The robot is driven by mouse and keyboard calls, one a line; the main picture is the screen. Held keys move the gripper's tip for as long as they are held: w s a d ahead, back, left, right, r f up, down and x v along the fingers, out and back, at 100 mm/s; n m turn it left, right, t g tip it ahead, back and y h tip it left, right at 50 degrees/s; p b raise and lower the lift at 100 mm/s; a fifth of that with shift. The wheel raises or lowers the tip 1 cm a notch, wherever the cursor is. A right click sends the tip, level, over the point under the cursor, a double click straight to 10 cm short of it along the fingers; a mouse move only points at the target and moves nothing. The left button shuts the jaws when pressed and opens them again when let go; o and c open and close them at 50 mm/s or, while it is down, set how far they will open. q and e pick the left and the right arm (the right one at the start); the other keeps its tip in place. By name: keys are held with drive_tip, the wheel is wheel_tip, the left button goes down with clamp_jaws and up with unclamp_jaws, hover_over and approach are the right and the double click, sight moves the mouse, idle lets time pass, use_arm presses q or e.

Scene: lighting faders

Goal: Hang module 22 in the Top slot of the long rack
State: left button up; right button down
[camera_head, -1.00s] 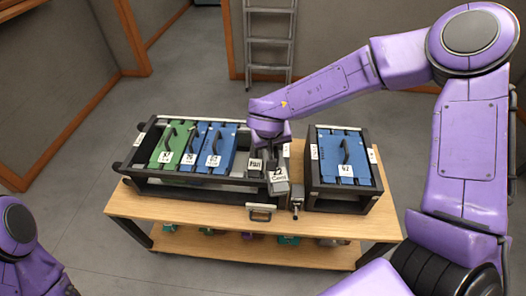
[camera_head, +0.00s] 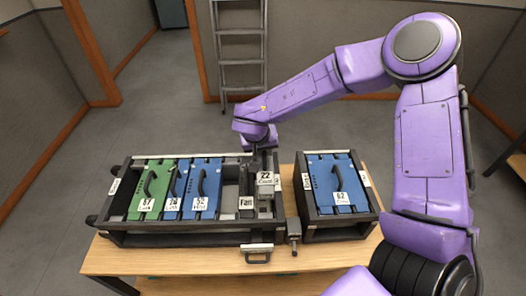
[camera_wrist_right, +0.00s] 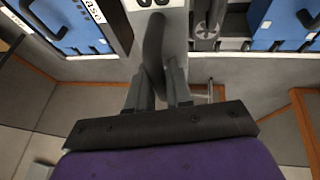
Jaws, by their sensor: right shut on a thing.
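Module 22 (camera_head: 265,192), narrow and grey with a white "22" label, is at the right end of the long rack (camera_head: 180,239) in the head view. My right gripper (camera_head: 258,150) is above it. In the right wrist view the fingers (camera_wrist_right: 160,88) are shut on the dark handle (camera_wrist_right: 153,45) of the grey module (camera_wrist_right: 145,8). I cannot tell whether the module is seated or held just above the rack. My left gripper is out of view.
The long rack holds a green module (camera_head: 150,190) and two blue modules (camera_head: 203,185) on its left. A "Fan" label (camera_head: 246,202) is beside module 22. A short rack (camera_head: 310,233) with blue module 62 (camera_head: 325,175) stands to the right. A ladder (camera_head: 243,60) stands behind.

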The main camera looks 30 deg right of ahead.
drive_tip(key=shift+w+a+f+b, duration=0.1)
drive_tip(key=shift+f+b, duration=1.55)
drive_tip(key=shift+b, duration=0.9)
drive_tip(key=shift+f, duration=0.5)
drive_tip(key=shift+f+p, duration=0.4)
drive_tip(key=shift+f, duration=2.2)
drive_tip(key=shift+r+p, duration=0.1)
drive_tip(key=shift+p, duration=0.55)
drive_tip(key=shift+f+b, duration=0.55)
drive_tip(key=shift+f, duration=0.85)
